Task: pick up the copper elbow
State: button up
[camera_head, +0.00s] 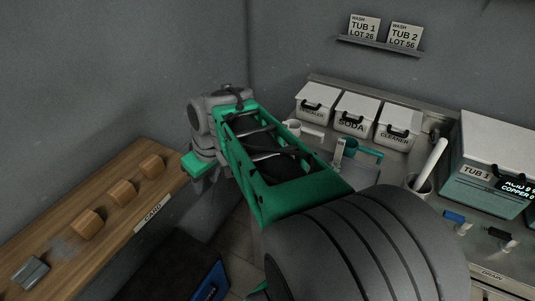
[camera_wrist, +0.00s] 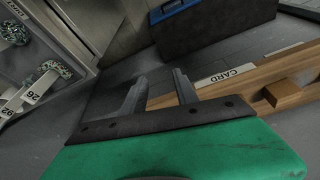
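I cannot make out a copper elbow in either view. My gripper (camera_wrist: 158,88) shows in the wrist view with its two grey fingers apart and nothing between them. Beyond the fingers are the floor and the edge of a wooden bench (camera_wrist: 236,84) with a CARD label. In the head view my arm crosses the middle and hides part of the counter. The gripper's fingers cannot be made out there.
The wooden bench (camera_head: 106,208) at left carries several wooden blocks (camera_head: 88,224) and a grey metal piece (camera_head: 31,272). A blue-topped dark box (camera_wrist: 215,22) stands on the floor.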

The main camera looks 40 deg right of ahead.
jog(key=d+n+y+p, duration=0.1)
jog(key=d+n+p, duration=0.15)
jog(key=d, duration=2.35)
jog(key=shift+t, duration=0.4)
jog(key=x, duration=0.2)
jog(key=p+x, duration=0.1)
jog(key=x, duration=0.1)
jog(key=w+a+x, duration=0.1)
jog(key=x, duration=0.1)
jog(key=shift+w+p, duration=0.1)
jog(key=shift+p, duration=0.25)
jog(key=shift+w+f, duration=0.1)
jog(key=shift+f, duration=0.25)
grip_shut()
